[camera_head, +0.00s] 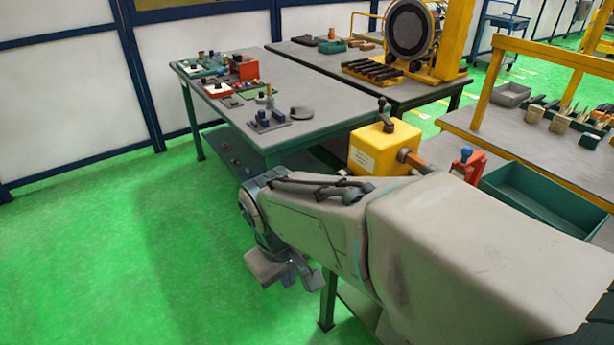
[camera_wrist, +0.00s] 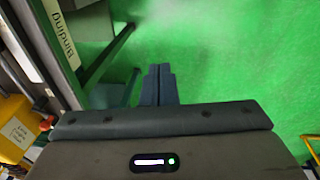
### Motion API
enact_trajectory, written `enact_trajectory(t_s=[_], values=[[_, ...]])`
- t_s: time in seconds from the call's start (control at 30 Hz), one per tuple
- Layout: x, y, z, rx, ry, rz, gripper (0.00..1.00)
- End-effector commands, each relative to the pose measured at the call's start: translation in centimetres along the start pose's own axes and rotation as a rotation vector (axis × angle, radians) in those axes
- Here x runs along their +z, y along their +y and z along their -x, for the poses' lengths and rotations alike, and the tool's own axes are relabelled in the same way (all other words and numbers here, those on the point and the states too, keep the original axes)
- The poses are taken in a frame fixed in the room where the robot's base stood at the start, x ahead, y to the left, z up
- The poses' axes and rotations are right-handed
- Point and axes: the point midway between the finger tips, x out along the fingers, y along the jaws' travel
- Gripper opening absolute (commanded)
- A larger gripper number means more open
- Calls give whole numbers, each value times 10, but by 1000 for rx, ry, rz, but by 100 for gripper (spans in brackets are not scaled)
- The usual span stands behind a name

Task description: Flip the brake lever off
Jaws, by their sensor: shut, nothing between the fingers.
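A yellow box (camera_head: 383,147) with a paper label stands behind my arm in the head view. A dark lever (camera_head: 385,116) with a round knob stands up from its top. To its right is a red part with a blue knob (camera_head: 466,153). I cannot tell which of these is the brake lever. My gripper (camera_head: 312,282) hangs low over the green floor, left of the yellow box and apart from it. In the wrist view my gripper (camera_wrist: 158,72) has its two dark fingers together and empty. The yellow box (camera_wrist: 15,128) shows at the left edge there.
A grey-topped table (camera_head: 335,98) with small parts is at the back left. A darker table (camera_head: 310,55) behind it carries a yellow stand with a black ring (camera_head: 410,28). A green bin (camera_head: 535,198) lies right of my arm. The green floor (camera_head: 90,260) at left is clear.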

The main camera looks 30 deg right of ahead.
Motion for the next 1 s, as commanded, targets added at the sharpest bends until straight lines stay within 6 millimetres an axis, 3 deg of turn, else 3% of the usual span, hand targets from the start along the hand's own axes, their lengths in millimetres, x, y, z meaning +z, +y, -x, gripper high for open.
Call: enact_trajectory(t_s=[0.2,0.5,0.67,0.8,1.0], values=[[19,41,-44,145,-372,383,0],[24,105,-75,290,-919,933,0],[9,134,-84,344,-1227,1218,0],[-14,153,-94,382,-1506,1457,0],[-57,164,-113,432,-1907,1759,0]])
